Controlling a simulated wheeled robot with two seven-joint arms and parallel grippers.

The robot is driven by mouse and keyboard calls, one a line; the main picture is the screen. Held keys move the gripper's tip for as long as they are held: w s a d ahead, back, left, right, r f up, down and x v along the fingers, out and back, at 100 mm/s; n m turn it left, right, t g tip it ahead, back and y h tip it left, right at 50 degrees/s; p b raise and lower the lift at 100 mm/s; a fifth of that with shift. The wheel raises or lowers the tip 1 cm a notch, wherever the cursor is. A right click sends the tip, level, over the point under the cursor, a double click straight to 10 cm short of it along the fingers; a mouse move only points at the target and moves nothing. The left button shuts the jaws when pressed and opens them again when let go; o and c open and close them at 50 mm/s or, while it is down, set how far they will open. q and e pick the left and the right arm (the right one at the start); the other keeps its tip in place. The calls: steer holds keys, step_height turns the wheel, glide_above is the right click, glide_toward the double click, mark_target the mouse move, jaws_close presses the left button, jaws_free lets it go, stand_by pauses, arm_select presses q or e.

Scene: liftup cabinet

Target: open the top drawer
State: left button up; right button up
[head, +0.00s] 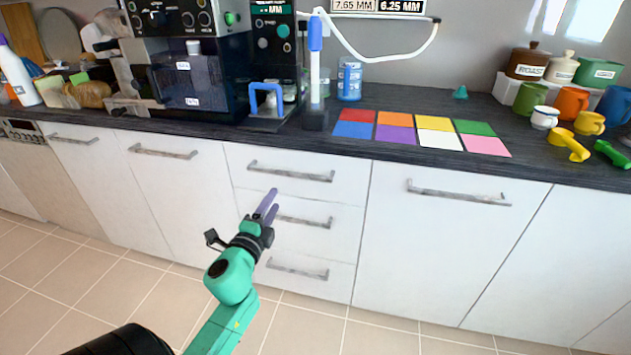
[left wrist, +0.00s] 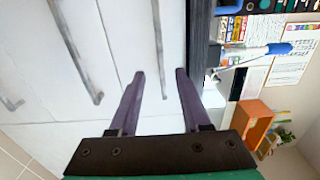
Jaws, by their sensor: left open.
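The top drawer (head: 300,192) of the white three-drawer stack is shut, with a grey bar handle (head: 290,172) across it. My left gripper (head: 270,200) is open and empty, its purple fingers pointing at the drawer fronts. In the head view the fingertips show below the top handle and overlap the left end of the middle handle (head: 305,221). In the left wrist view, turned on its side, the top handle (left wrist: 160,45) lines up between the fingertips (left wrist: 159,74). I cannot tell how far the fingers are from it. My right gripper is not in view.
The dark countertop (head: 400,110) runs above the drawers, with coloured squares, mugs and a coffee machine (head: 200,70) on it. The bottom drawer handle (head: 297,269) is below. White cabinet doors flank the stack. The tiled floor (head: 130,290) in front is clear.

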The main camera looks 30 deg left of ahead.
mark_target(288, 175)
arm_select(q)
steer(key=x, duration=0.8)
steer(key=shift+a+r, duration=0.15)
steer(key=shift+a, duration=0.15)
steer(key=x, duration=0.5)
steer(key=shift+w, duration=0.25)
steer(key=shift+c, duration=0.6)
steer(key=shift+s, duration=0.1)
steer(key=c, duration=0.6)
jaws_close()
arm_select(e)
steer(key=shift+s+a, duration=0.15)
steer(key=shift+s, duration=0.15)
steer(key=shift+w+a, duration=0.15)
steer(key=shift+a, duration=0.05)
